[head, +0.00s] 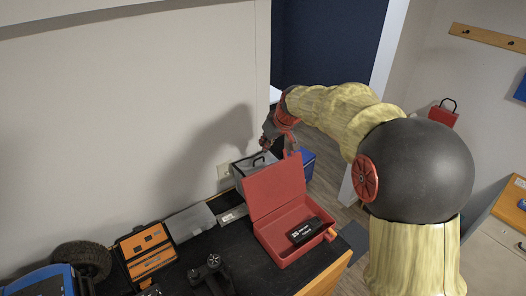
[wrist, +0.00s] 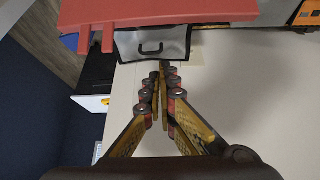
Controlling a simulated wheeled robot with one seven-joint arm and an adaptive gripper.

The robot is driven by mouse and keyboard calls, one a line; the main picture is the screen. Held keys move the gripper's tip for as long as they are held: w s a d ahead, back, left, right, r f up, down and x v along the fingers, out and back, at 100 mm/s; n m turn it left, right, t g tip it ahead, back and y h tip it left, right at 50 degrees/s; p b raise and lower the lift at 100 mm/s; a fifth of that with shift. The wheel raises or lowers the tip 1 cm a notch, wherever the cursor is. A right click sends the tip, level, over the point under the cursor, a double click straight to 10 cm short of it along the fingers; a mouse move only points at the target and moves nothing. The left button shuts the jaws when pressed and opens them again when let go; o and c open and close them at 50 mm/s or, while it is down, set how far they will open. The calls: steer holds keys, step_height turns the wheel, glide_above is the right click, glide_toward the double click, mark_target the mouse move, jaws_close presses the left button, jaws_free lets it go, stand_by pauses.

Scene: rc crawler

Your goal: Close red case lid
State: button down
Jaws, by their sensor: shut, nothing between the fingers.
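The red case (head: 272,243) stands on the dark bench near its right end. Its red lid (head: 274,187) is raised, standing open at the back. A black box with white lettering (head: 304,231) lies inside the case. My gripper (head: 267,147) is above and behind the raised lid, close to the wall. In the wrist view my gripper (wrist: 162,73) has its fingers together and empty, and the red lid (wrist: 155,12) crosses the top of the picture. The fingertips look apart from the lid, though the exact gap is hard to judge.
A grey case with a black handle (wrist: 152,47) stands behind the lid. An orange organizer (head: 147,252), a grey box (head: 190,222), a black controller (head: 213,279) and a wheel (head: 84,259) crowd the bench to the left. The wall (head: 120,120) is close behind.

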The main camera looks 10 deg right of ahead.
mark_target(273, 180)
steer(key=p+x, duration=0.1)
steer(key=x, duration=0.9)
steer(key=shift+p, duration=0.3)
steer(key=s, duration=0.1)
steer(key=s+d, duration=0.1)
steer(key=s, duration=0.1)
steer(key=shift+s+d+r+p, duration=0.2)
steer(key=shift+s+r+p, duration=0.1)
steer(key=shift+s+p, duration=0.1)
steer(key=shift+s, duration=0.15)
steer(key=shift+b, duration=0.95)
steer(key=shift+s+d+r+t+b, duration=0.15)
steer(key=shift+s+t+b, duration=0.15)
steer(key=shift+b, duration=0.45)
